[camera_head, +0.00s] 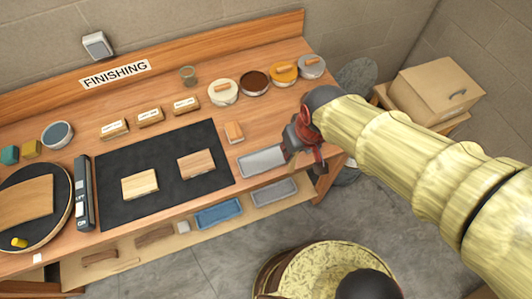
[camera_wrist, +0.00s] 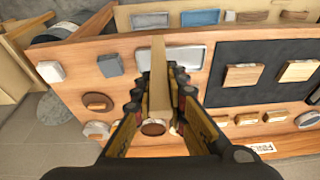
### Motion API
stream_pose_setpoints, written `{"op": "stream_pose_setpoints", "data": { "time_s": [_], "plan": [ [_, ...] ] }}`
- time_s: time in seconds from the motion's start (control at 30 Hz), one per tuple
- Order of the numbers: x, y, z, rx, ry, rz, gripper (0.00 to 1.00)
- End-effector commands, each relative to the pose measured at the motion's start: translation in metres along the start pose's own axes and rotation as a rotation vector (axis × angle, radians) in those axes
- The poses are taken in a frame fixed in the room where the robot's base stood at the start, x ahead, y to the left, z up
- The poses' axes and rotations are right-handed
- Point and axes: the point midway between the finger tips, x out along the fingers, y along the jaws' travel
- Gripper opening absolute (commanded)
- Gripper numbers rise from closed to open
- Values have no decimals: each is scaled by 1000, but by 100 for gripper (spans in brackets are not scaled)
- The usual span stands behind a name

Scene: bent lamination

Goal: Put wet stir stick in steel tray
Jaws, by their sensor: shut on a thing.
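In the wrist view, my gripper (camera_wrist: 158,88) is shut on a flat, pale wooden stir stick (camera_wrist: 158,62), which runs lengthwise between the fingers. The far end of the stick overlaps the steel tray (camera_wrist: 194,57) in the picture; I cannot tell whether they touch. In the head view, the steel tray (camera_head: 262,162) is a shallow grey tray at the front right of the bench, and my gripper (camera_head: 304,142) is just right of it. The stick is not clear there. A dark brown round shape shows between the finger bases; I cannot tell whether it is wet stick or a can behind.
Several round cans, one open with dark brown contents (camera_head: 255,83), stand at the back. A black mat (camera_head: 120,208) with two wood blocks lies left of the tray. A small wood block (camera_head: 234,132) sits behind the tray. A blue tray (camera_head: 218,213) is on the lower shelf.

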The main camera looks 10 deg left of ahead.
Motion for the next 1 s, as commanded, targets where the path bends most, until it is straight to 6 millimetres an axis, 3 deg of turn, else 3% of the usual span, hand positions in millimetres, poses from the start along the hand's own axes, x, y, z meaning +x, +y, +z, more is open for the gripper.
{"op": "stream_pose_setpoints", "data": {
  "time_s": [0.33,0.53,0.83,1.0],
  "plan": [
    [57,-22,-62,-3,-4,0,0],
    [96,-28,-76,-1,-4,0,0],
    [116,-32,-86,-1,-2,0,0],
    [139,-33,-84,0,-4,1,0]
  ]
}}
